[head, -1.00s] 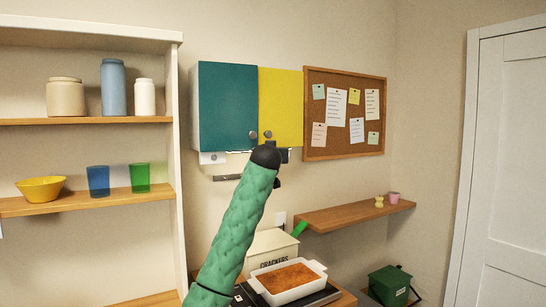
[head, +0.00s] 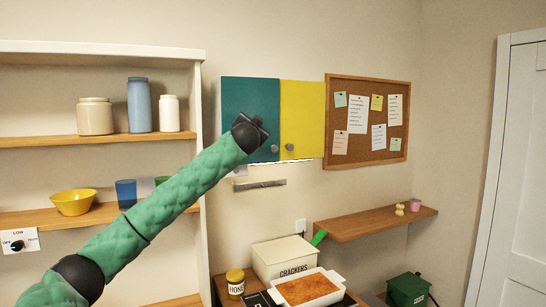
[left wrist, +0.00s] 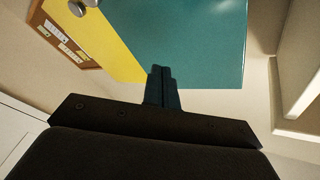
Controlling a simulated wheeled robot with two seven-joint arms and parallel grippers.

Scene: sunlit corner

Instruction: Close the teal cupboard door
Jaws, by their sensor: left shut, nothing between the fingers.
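The teal cupboard door (head: 245,92) is on the wall cupboard, left of the yellow door (head: 303,115). It looks flush or nearly flush with the yellow door; a small gap cannot be ruled out. Its round knob (head: 274,149) is at its lower right corner. My left gripper (head: 262,122) is shut and empty in front of the door's lower right part. In the left wrist view its fingertips (left wrist: 161,72) overlap the lower edge of the teal door (left wrist: 200,40); I cannot tell whether they touch it. My right gripper is not in view.
Shelves with jars (head: 139,105) and a yellow bowl (head: 73,202) stand at left. A corkboard (head: 367,118) hangs right of the cupboard. A wall bar (head: 259,184) is below it. A crackers box (head: 283,257) and baking dish (head: 308,288) sit lower down.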

